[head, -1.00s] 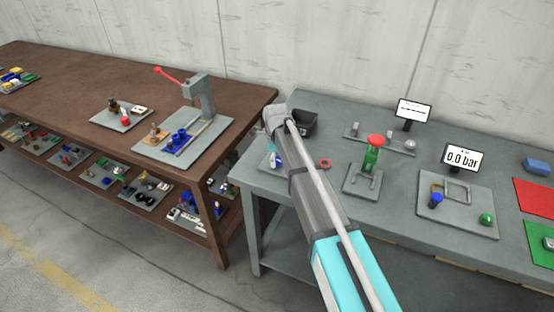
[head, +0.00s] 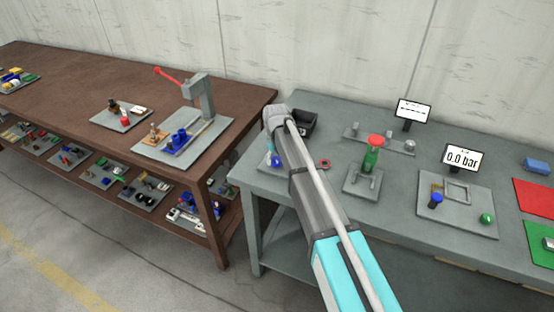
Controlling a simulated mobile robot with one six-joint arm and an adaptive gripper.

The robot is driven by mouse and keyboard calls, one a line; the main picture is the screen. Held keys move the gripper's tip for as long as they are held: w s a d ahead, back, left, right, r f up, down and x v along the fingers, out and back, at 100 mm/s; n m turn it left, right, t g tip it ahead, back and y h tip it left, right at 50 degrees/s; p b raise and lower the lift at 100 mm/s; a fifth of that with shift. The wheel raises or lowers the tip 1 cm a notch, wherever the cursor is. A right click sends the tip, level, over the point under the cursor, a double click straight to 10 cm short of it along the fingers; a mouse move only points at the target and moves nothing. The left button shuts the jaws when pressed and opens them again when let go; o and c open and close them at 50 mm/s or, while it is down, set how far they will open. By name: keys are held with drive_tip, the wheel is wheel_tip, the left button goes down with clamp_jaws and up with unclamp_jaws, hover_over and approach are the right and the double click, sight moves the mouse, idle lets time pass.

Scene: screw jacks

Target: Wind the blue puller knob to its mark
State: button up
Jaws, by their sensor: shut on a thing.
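My arm reaches from the bottom of the head view to the left part of the grey bench, and its links hide what lies behind them. My gripper is not visible; no fingertips show. A small blue rounded part (head: 276,161) shows just left of the arm, low over a plate at the bench's left end. It may be the blue puller knob, but most of the puller is hidden, and no mark can be read. Another blue knob (head: 436,199) stands on a grey plate with a frame, to the right.
A dark bin (head: 304,122) stands behind the arm. A green jack with a red top (head: 374,150) stands right of it. A brown bench (head: 60,90) with a red-handled press (head: 199,95) is at left.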

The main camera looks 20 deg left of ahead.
drive_tip(key=shift+s, duration=0.1)
idle(0.3)
drive_tip(key=o, duration=1.1)
